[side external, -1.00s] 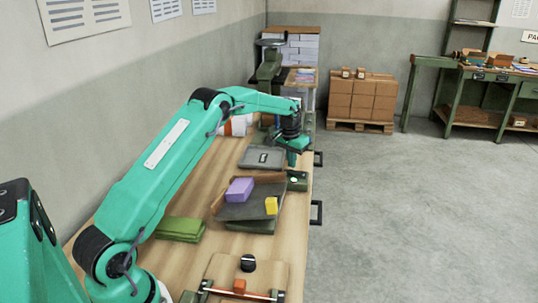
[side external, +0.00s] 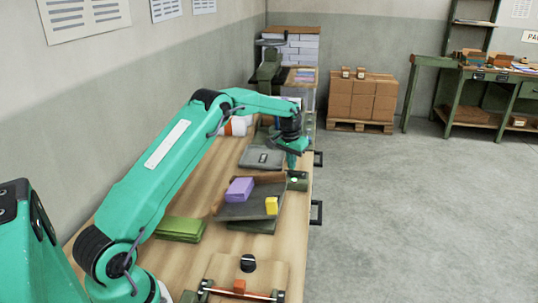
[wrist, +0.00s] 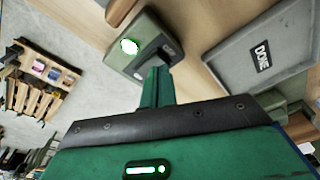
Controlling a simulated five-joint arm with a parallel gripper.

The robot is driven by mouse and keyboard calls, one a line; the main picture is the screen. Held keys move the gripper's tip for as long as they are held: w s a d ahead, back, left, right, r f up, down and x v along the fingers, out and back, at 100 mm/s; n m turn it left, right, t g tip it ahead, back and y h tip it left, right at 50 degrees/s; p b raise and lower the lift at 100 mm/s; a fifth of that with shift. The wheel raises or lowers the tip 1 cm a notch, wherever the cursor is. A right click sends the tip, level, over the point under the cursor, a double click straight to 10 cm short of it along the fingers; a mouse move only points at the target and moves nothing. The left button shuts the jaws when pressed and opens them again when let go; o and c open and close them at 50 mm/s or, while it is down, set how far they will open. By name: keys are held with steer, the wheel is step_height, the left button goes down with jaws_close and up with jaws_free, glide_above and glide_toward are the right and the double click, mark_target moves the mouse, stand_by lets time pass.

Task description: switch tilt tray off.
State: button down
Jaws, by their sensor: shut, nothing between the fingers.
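The tilt tray (side external: 232,211) is a dark tray with a brown raised edge, sitting tilted on the bench. In the wrist view the switch box (wrist: 117,55) shows a bright, lit green-white lamp (wrist: 129,46) and a dark switch part. My gripper (side external: 292,167) is shut and empty, pointing down at the box. In the wrist view its fingertips (wrist: 157,70) overlap the dark switch part; I cannot tell whether they touch.
A grey tray marked DONE (side external: 262,158) lies behind the tilt tray. Green folders (side external: 180,229) lie to the left on the bench. Dark handles (side external: 316,212) stick out from the bench's right side.

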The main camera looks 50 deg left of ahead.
mark_target(291, 171)
steer(key=shift+f, duration=0.55)
stand_by(0.4)
steer(key=shift+r, duration=3.55)
steer(key=shift+r, duration=0.1)
steer(key=s+d+r+m+t, duration=0.2)
steer(key=s+d+r, duration=1.2)
steer(key=s+r, duration=0.25)
steer(key=s+d+f+t, duration=0.1)
steer(key=s+d, duration=0.3)
steer(key=s, duration=0.7)
steer(key=s+d+f+m+t, duration=0.1)
steer(key=s+d, duration=0.3)
steer(key=s, duration=0.7)
steer(key=shift+f+h, duration=0.3)
steer(key=shift+f, duration=0.5)
